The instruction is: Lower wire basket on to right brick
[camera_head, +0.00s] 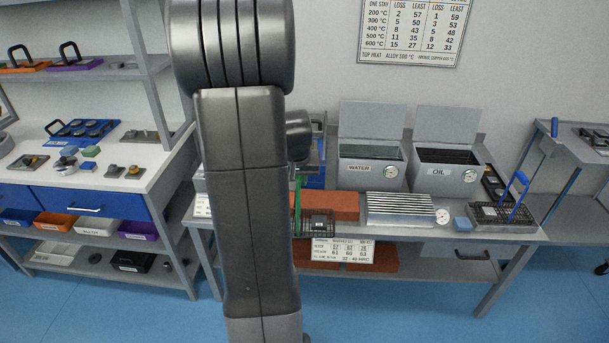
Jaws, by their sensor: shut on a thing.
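A dark wire basket (319,226) with a tall green handle (298,196) shows just right of my arm, its left part hidden by the arm. It appears in front of and overlapping the red-brown brick (343,203) on the bench; I cannot tell whether it touches it. My gripper (299,179) is mostly hidden behind my arm, below the dark wrist joint, and is shut at the top of the green handle. The left extent of the bricks is hidden. A second wire basket (487,215) with a blue handle (518,194) stands at the bench's right end.
A ribbed metal rack (400,205) with a dial stands right of the brick. The WATER tank (369,174) and OIL tank (443,178) stand open behind it. More bricks (371,257) lie on the lower shelf. A printed card (343,250) hangs at the bench front.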

